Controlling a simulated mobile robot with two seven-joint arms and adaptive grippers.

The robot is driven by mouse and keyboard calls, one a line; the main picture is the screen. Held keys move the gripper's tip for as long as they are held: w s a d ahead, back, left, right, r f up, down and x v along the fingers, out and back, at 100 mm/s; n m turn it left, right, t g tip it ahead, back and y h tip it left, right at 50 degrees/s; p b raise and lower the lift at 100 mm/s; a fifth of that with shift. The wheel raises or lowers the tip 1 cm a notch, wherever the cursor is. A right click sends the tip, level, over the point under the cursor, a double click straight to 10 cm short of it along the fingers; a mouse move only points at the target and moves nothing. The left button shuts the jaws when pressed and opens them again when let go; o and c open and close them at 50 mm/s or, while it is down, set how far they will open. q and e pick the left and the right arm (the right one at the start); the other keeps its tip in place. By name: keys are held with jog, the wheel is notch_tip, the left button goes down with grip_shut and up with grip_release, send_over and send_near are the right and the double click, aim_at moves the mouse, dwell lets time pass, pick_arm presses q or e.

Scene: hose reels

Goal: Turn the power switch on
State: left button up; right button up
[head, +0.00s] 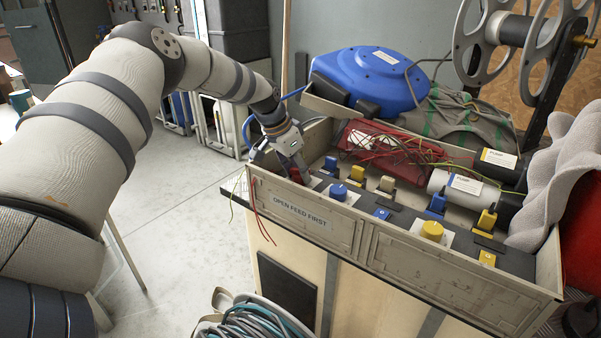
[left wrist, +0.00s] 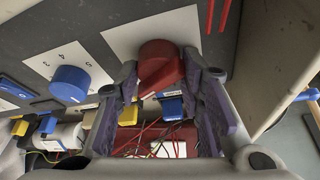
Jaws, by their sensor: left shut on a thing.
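A control panel sits in a long tray (head: 400,255) on the bench. My left gripper (head: 297,168) reaches down at the panel's left end. In the left wrist view its two fingers stand either side of a red knob (left wrist: 160,66) on a white plate, shut on it. The knob is mostly hidden by the fingers in the head view. A small blue switch (left wrist: 171,106) lies just beyond the knob; I cannot tell which control is the power switch. A blue knob (head: 338,191) and a yellow knob (head: 432,231) sit further right. My right gripper is not in view.
Several blue and yellow levers, such as a blue one (head: 437,202), stand along the panel. Behind are loose wires (head: 398,150), a white cylinder (head: 462,188) and a blue hose reel (head: 368,77). A coiled hose (head: 255,322) lies below. Floor at left is clear.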

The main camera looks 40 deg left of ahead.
pick_arm(q)
jog(key=m+b, duration=0.1)
jog(key=m+h, duration=0.1)
jog(key=m, duration=0.1)
jog(key=shift+f+g+b, duration=0.3)
jog(key=shift+b, duration=0.1)
jog(key=shift+a+r+m+g+h+b, duration=0.15)
jog(key=shift+m+h+b, duration=0.2)
jog(key=shift+m, duration=0.35)
jog(key=shift+d+r+m+g+h+b, duration=0.15)
jog(key=shift+m+b, duration=0.3)
jog(key=shift+m, duration=0.25)
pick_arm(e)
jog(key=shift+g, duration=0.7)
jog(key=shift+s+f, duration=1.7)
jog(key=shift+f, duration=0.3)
pick_arm(q)
jog(key=o, duration=1.1)
jog(key=shift+o, duration=0.2)
jog(key=shift+a, duration=0.1)
jog(key=shift+r, duration=0.1)
jog(key=v, duration=1.1)
jog(key=shift+r, duration=0.35)
